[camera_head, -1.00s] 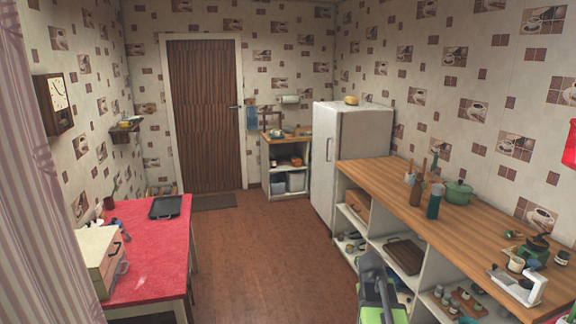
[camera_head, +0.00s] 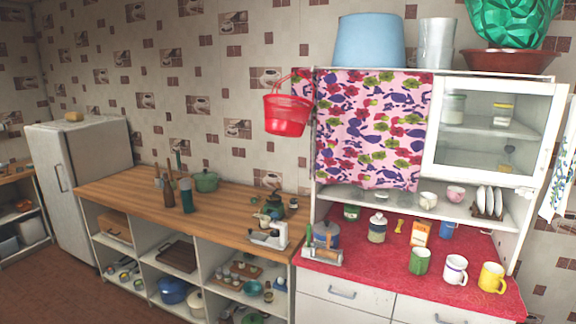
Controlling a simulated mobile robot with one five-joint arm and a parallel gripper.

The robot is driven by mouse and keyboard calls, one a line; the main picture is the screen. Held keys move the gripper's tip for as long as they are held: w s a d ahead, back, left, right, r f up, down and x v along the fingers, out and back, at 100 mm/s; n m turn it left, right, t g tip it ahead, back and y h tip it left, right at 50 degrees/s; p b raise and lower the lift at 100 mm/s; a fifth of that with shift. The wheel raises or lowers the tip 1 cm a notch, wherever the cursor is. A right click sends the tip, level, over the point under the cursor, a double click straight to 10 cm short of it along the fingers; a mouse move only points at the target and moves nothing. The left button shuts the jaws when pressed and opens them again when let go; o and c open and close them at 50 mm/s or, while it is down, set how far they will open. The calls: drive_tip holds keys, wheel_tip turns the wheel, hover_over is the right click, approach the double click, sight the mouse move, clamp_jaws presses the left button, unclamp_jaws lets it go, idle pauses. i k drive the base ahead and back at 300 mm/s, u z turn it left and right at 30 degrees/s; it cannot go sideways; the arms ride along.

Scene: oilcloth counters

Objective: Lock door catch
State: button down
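No door catch can be made out in this view. The brown room door is out of frame. A white hutch (camera_head: 318,200) stands at the right, with a glazed upper door (camera_head: 432,150) that looks closed; a small fitting near its lower right corner is too small to identify. A pink floral cloth (camera_head: 370,120) hangs over the hutch's left upper part and hides what is behind it. The white fridge (camera_head: 85,165) at the left has its door closed, with a dark handle. My gripper is not in view.
A wooden counter (camera_head: 130,190) with open shelves runs from fridge to hutch. The hutch's red worktop (camera_head: 385,260) holds mugs, jars and a box. Free floor (camera_head: 40,285) shows at lower left.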

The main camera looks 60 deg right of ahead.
sight(528, 196)
drive_tip(key=z, duration=1.1)
drive_tip(key=i, duration=0.5)
drive_tip(key=z, duration=0.15)
drive_tip(key=k, duration=0.1)
drive_tip(key=z, duration=2.3)
drive_tip(key=i, duration=0.5)
drive_tip(key=z, duration=0.35)
